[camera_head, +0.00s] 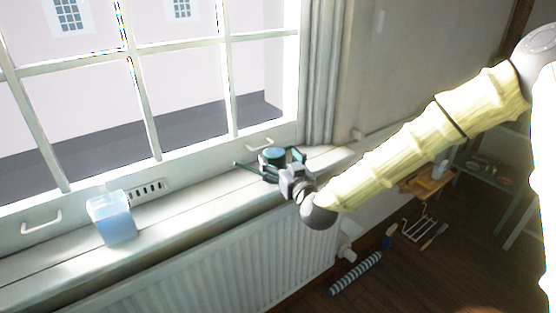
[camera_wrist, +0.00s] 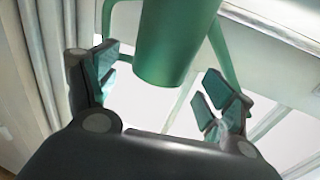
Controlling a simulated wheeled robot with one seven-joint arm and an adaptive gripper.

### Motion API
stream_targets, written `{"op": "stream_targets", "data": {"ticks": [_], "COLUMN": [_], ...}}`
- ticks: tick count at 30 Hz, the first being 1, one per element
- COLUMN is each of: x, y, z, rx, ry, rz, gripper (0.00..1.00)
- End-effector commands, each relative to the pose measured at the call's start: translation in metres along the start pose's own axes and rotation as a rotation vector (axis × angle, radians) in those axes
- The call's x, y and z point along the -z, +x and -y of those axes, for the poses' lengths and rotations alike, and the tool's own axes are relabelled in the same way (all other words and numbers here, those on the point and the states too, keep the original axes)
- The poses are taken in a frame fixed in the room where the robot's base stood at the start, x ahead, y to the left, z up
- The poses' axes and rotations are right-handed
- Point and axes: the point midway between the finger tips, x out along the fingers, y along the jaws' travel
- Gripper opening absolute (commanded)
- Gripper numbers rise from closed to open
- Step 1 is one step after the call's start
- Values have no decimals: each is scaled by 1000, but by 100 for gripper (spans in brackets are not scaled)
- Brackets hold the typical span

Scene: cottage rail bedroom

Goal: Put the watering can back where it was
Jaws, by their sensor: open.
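The green watering can (camera_head: 274,157) is on the window sill at its right end, near the curtain, partly hidden by my gripper. In the wrist view its green body (camera_wrist: 172,45) fills the top middle, with thin green parts on both sides of it. My gripper (camera_wrist: 160,80) is open, with one finger on each side of the can's lower end and visible gaps between them. In the head view my gripper (camera_head: 285,176) is at the can, at the sill's front edge. Whether the can rests fully on the sill is hard to tell.
A translucent blue container (camera_head: 112,220) stands on the sill (camera_head: 190,208) to the left, with clear sill between it and the can. A radiator (camera_head: 240,262) is below. A striped roll (camera_head: 357,272) lies on the floor, and a shelf (camera_head: 480,165) stands at right.

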Motion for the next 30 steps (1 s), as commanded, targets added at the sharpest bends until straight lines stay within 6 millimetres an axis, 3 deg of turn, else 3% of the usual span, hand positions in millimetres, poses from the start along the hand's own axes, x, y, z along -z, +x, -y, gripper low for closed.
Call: {"op": "stream_targets", "data": {"ticks": [9,15,21,30], "x": [-1,-1,0,-7], "y": [-59,-88,-102,-106], "z": [0,0,0,0], "rx": [0,0,0,1], "ry": [1,0,0,3], "rz": [1,0,-1,13], "gripper": [82,82,82,82]}}
